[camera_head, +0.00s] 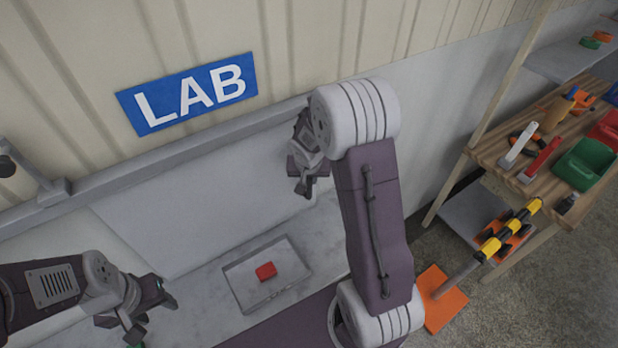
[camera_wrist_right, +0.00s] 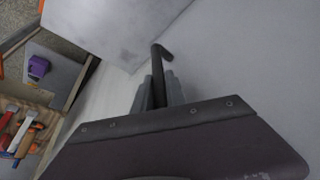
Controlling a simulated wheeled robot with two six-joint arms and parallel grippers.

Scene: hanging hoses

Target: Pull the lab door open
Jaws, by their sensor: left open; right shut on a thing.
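A blue LAB sign (camera_head: 187,93) is on the beige wall in the head view. Below it, under a grey rail (camera_head: 150,160), is a plain light grey panel (camera_head: 190,215) that looks like the door. My right gripper (camera_head: 306,185) is in front of this grey surface, partly behind my own arm. In the right wrist view my right gripper (camera_wrist_right: 158,93) is shut on a dark bent handle (camera_wrist_right: 159,58), whose hooked end sticks out past the fingers. I cannot tell whether the door is ajar. My left gripper (camera_head: 148,317) is open and empty at lower left.
A shallow grey tray (camera_head: 238,292) with a red block (camera_head: 266,271) lies on a pale surface below the panel. At right stands a wooden shelf (camera_head: 545,150) with tools and a green bin (camera_head: 585,164).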

